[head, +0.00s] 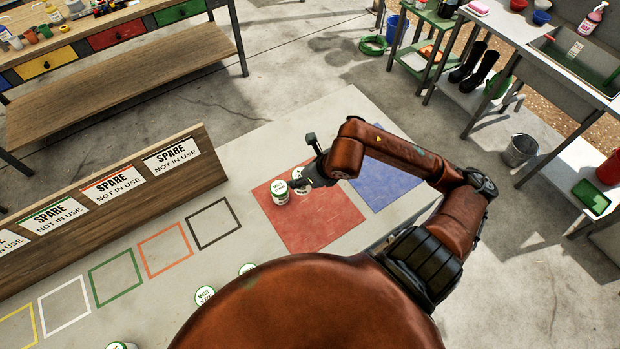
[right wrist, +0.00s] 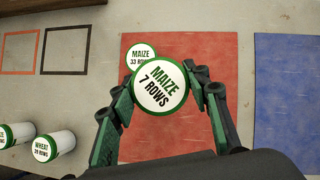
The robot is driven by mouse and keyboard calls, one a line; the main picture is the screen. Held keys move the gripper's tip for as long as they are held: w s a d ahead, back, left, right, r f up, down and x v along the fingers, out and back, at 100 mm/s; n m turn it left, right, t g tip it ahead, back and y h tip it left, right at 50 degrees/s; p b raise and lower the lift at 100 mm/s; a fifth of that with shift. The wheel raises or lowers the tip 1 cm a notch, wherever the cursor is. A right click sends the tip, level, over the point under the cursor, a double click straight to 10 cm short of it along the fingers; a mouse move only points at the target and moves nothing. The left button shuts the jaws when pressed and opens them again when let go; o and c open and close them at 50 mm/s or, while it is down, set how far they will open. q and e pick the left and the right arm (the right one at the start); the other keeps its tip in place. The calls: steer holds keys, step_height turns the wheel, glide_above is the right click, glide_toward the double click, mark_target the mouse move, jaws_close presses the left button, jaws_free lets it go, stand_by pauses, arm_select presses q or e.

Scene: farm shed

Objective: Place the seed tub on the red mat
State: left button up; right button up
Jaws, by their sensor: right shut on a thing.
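The red mat (head: 315,228) lies on the grey table and also shows in the right wrist view (right wrist: 205,50). My right gripper (head: 304,178) is over the mat, its fingers (right wrist: 164,88) on either side of a white seed tub (right wrist: 160,86) with a green rim, labelled MAIZE 7 ROWS. This tub is partly hidden by the gripper in the head view (head: 298,175). I cannot tell whether its base touches the mat. Another tub (head: 279,192), labelled MAIZE 33 ROWS in the right wrist view (right wrist: 142,54), stands upright on the mat close beside it. My left gripper is not in view.
A blue mat (head: 385,188) lies right of the red one. Coloured outline squares (head: 165,250) run along the table in front of a board (head: 120,190) with SPARE signs. More tubs (head: 205,296) stand near the table's front, including a wheat tub (right wrist: 46,149).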

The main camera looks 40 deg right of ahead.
steer(key=shift+w+d+f+p, duration=0.2)
steer(key=shift+w+d+f, duration=0.7)
steer(key=shift+d+f, duration=0.7)
steer(key=shift+w+d+f+p, duration=0.15)
steer(key=shift+w+d+f, duration=0.85)
steer(key=shift+f, duration=1.1)
steer(key=shift+w+d+f+p, duration=0.2)
steer(key=shift+w+d+f, duration=0.55)
steer(key=shift+d+f, duration=0.9)
steer(key=shift+a+f, duration=0.2)
steer(key=shift+f, duration=0.1)
steer(key=o, duration=1.3)
steer(key=shift+c, duration=0.2)
steer(key=shift+r, duration=0.1)
steer(key=v, duration=1.2)
steer(key=shift+r, duration=0.1)
